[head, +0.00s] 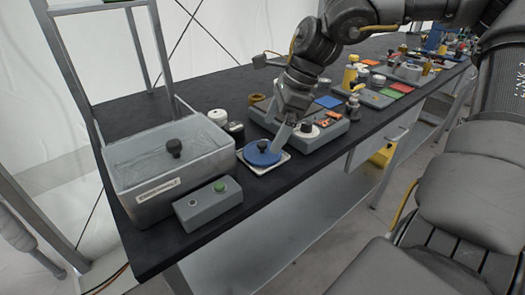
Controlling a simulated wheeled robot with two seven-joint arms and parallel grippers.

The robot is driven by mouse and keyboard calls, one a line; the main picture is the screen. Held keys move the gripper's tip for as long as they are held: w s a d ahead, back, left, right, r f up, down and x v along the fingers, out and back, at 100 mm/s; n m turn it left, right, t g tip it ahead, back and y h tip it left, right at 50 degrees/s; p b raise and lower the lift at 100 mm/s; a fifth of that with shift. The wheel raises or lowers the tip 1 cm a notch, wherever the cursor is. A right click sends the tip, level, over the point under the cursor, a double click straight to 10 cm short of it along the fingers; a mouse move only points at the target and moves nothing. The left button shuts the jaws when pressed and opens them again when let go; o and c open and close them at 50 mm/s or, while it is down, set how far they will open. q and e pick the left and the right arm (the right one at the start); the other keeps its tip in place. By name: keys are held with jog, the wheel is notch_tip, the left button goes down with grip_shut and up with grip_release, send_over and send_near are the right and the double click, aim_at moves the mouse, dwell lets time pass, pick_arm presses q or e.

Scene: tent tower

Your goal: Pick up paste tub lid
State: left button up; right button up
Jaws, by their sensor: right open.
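A round blue lid (259,156) with a small knob on top lies on a pale square plate (270,168) near the front edge of the black bench. It looks like the paste tub lid; the tub itself I cannot make out. My right gripper (278,140) points down from above, with its fingers open at the right side of the lid. The fingers partly overlap the lid in the view, so I cannot tell whether they touch it. My left gripper is not in view.
A grey ultrasonic-type tank (155,199) with a black-knobbed clear cover stands left. A grey box with a green button (208,207) sits before it. White-topped containers (218,116) stand behind the lid. A grey parts tray (325,136) is close on the right.

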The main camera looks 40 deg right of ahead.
aim_at(265, 143)
jog(key=x, duration=0.4)
jog(key=shift+w+a+f, duration=0.15)
jog(key=shift+f, duration=0.25)
jog(key=c, duration=0.8)
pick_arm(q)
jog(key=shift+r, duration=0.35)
pick_arm(e)
jog(key=shift+r, duration=0.7)
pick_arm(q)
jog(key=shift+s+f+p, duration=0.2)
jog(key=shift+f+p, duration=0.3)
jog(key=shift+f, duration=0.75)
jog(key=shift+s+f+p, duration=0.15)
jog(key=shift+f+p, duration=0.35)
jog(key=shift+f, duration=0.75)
pick_arm(e)
notch_tip(265, 143, up, 17)
jog(key=shift+f, duration=0.2)
